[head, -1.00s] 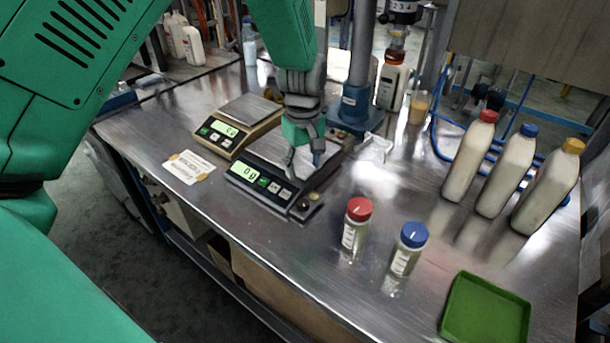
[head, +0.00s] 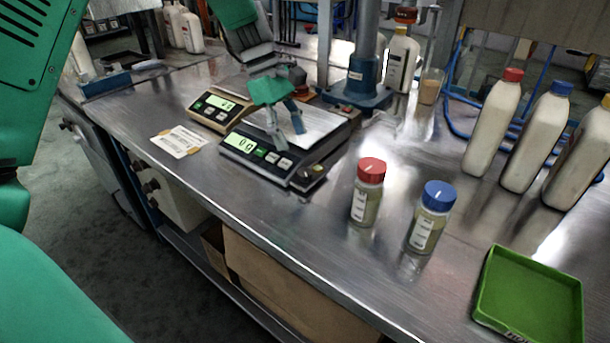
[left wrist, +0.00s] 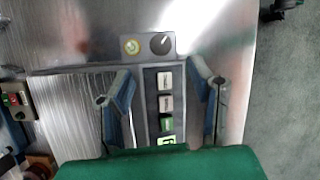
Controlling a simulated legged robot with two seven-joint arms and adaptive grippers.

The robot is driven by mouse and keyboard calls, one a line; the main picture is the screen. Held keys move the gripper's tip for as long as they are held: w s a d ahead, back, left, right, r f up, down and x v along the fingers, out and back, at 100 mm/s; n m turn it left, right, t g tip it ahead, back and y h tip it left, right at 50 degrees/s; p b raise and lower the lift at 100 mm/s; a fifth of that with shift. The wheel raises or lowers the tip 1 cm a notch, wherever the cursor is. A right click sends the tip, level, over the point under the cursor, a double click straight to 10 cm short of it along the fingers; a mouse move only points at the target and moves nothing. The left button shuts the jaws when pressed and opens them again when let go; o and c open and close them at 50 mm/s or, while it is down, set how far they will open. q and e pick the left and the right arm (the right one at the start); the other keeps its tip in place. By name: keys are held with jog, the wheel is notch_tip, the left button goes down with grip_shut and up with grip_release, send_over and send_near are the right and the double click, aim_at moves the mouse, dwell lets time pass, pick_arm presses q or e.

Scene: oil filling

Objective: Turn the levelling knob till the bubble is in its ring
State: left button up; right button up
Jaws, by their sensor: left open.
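The dark scale (head: 232,155) stands on the steel bench, its display lit. At its right front corner is a small block with a black levelling knob (left wrist: 161,43) carrying a white mark. A yellowish round bubble level (left wrist: 131,46) sits beside the knob, to its left in the left wrist view. The bubble's place in its ring is too small to tell. My left gripper (head: 286,136) is open and empty over the scale, left of the knob block in the head view. Its fingers (left wrist: 160,72) straddle the button strip in the left wrist view, short of the knob. My right gripper is out of view.
A tan scale (head: 196,112) and a paper card (head: 178,141) are to the left. Red-capped (head: 367,193) and blue-capped (head: 430,217) jars stand right of the scale. A green tray (head: 530,300) and several tall bottles (head: 497,125) are farther right. A blue stand base (head: 357,95) is behind.

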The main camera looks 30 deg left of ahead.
aim_at(305, 172)
pick_arm(q)
jog(key=b+x, duration=0.2)
jog(key=x, duration=0.7)
jog(key=shift+a, duration=0.1)
grip_shut()
